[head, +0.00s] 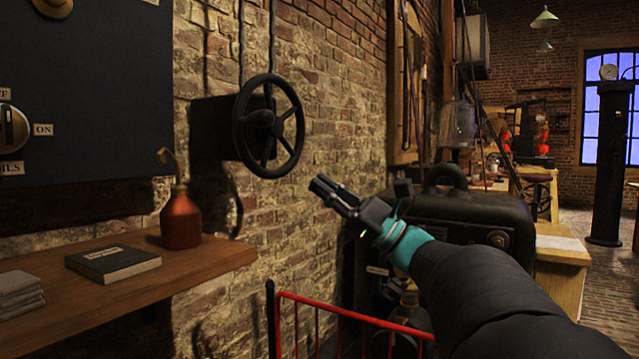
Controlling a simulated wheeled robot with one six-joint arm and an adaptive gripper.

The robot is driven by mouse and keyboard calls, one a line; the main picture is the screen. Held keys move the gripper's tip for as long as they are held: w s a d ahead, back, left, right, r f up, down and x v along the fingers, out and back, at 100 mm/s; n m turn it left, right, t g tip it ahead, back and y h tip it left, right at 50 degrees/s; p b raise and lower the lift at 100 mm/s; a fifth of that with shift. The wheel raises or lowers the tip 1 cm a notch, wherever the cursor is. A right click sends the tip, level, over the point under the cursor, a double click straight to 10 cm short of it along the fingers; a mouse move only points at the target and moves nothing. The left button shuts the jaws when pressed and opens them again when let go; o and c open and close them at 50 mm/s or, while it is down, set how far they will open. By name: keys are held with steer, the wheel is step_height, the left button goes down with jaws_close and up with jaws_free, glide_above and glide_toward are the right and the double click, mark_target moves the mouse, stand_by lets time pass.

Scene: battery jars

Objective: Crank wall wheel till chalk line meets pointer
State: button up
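The black wall wheel (267,119) is on a dark box on the brick wall, left of centre in the head view. It has a round rim, spokes and a hub. I cannot make out a chalk line or a pointer on or beside it. My gripper (319,184) is to the right of the wheel and a little below it, apart from the rim in the picture. Its dark fingers point left and up towards the wheel. They lie close together from this angle, and I cannot tell whether they are open or shut. No object shows between them.
A wooden shelf (130,282) at lower left bears a red oil can (181,220), a black book (113,262) and folded cloths (19,294). A red rail (352,314) stands below my arm. A dark rounded machine (470,222) is behind my arm. Two pipes rise above the wheel.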

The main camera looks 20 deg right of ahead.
steer(key=o, duration=0.4)
steer(key=shift+s+d, duration=0.1)
steer(key=shift+d, duration=0.3)
steer(key=o, duration=0.4)
steer(key=shift+s+d+r, duration=0.25)
steer(key=shift+d+r, duration=0.25)
steer(key=shift+d, duration=0.1)
steer(key=shift+c, duration=0.2)
step_height(320, 180, up, 4)
steer(key=s+n+g, duration=0.1)
steer(key=n, duration=0.2)
steer(key=n+g+h, duration=0.2)
steer(key=n+h, duration=0.2)
steer(key=n, duration=1.2)
glide_toward(263, 119)
steer(key=s+d, duration=0.1)
steer(key=d, duration=0.2)
steer(key=r+n+h, duration=0.2)
steer(key=n, duration=1)
steer(key=x, duration=1.4)
steer(key=shift+s+a+f, duration=0.1)
steer(key=shift+f, duration=0.15)
